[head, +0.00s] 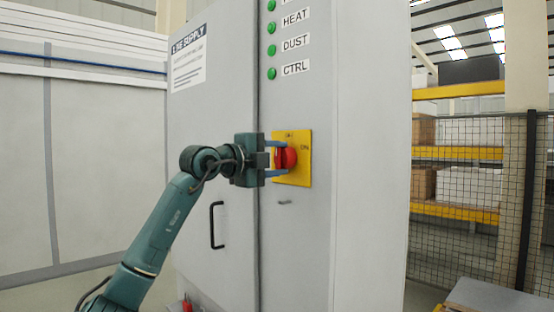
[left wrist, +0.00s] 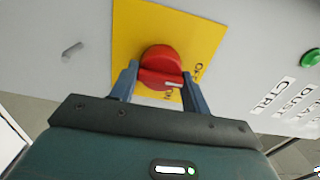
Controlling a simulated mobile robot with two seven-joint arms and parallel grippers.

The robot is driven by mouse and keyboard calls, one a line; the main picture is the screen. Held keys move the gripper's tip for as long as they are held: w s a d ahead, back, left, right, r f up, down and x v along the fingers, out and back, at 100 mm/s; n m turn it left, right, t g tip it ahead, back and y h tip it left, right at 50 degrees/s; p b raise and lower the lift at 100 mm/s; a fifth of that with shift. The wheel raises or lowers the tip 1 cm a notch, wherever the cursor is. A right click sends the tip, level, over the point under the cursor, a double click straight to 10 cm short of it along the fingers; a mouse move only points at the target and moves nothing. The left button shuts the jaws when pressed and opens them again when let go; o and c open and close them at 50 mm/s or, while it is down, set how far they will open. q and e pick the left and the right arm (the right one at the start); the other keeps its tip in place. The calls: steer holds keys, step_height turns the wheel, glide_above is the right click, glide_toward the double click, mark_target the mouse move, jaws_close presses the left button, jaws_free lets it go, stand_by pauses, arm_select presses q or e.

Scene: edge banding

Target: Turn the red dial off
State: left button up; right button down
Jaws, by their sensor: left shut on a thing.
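The red dial (head: 287,158) sits on a yellow plate (head: 304,172) on the grey cabinet front. The dial also shows in the left wrist view (left wrist: 160,58). My left gripper (head: 276,159) is shut on the dial, with one finger on each side of its raised bar. The ON lettering is below the dial there, partly hidden. My right gripper is in neither view.
The cabinet (head: 300,235) has a black door handle (head: 213,225) left of the dial and a small grey handle (head: 285,203) below it. Green lamps (head: 271,50) with labels stand above. A mesh fence (head: 480,180) and shelving are to the right.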

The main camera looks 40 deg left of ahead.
arm_select(q)
steer(key=o, duration=1)
steer(key=shift+s, duration=0.2)
steer(key=s, duration=0.1)
steer(key=s+b, duration=0.1)
steer(key=s, duration=0.1)
steer(key=s+b, duration=0.1)
steer(key=shift+s+a+f, duration=0.2)
steer(key=shift+a+f, duration=0.05)
steer(key=b, duration=0.4)
glide_toward(277, 160)
steer(key=s, duration=0.3)
steer(key=shift+s+a+r, duration=0.1)
steer(key=shift+r, duration=0.15)
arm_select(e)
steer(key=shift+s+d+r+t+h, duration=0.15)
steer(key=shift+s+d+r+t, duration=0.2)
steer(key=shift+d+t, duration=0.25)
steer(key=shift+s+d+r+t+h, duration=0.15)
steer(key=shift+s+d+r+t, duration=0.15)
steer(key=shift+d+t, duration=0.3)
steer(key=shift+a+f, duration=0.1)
